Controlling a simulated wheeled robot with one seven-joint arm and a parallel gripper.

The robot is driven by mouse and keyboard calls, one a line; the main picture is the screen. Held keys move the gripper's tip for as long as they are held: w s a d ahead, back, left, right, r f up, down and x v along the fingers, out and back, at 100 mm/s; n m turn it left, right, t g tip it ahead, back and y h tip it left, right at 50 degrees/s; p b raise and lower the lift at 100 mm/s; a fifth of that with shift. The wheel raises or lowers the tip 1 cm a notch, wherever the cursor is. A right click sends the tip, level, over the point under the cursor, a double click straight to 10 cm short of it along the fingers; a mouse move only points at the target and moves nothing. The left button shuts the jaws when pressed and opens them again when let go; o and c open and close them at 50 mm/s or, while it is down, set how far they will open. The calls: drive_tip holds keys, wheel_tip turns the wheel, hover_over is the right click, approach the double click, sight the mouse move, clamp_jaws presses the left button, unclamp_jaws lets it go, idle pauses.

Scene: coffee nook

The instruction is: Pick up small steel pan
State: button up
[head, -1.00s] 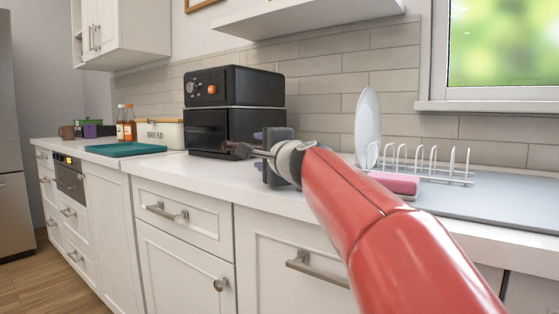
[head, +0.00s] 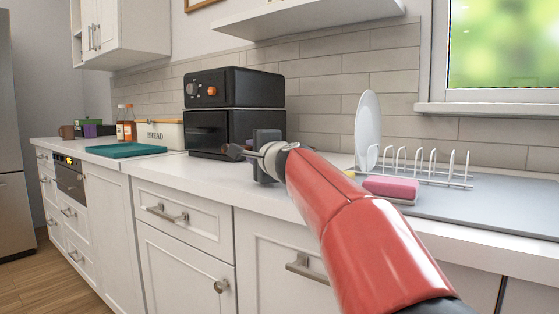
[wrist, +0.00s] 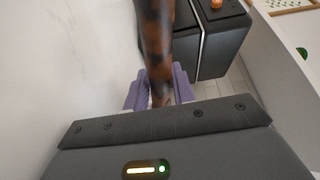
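I cannot make out a steel pan for certain. A small dark object (head: 235,152) shows just left of my gripper in the head view, in front of the black oven; a thin metallic part runs from it towards my gripper. My gripper (wrist: 160,90) has purple fingers. They stand apart on either side of a long, mottled brown-and-black shiny piece (wrist: 158,40) in the wrist view, which may be a handle. Contact with it is not clear. In the head view my wrist hides the fingertips; only the dark gripper body shows.
A black oven (head: 235,115) stands close behind my gripper. To the left are a teal board (head: 125,150), a bread box (head: 160,135) and bottles (head: 125,125). To the right are a pink sponge (head: 391,188), a dish rack (head: 430,175) and a white plate (head: 368,130).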

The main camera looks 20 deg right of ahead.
clamp_jaws()
drive_tip(key=shift+r, duration=0.25)
wheel_tip(320, 180, up, 20)
drive_tip(key=p, duration=0.9)
drive_tip(key=shift+f, duration=0.15)
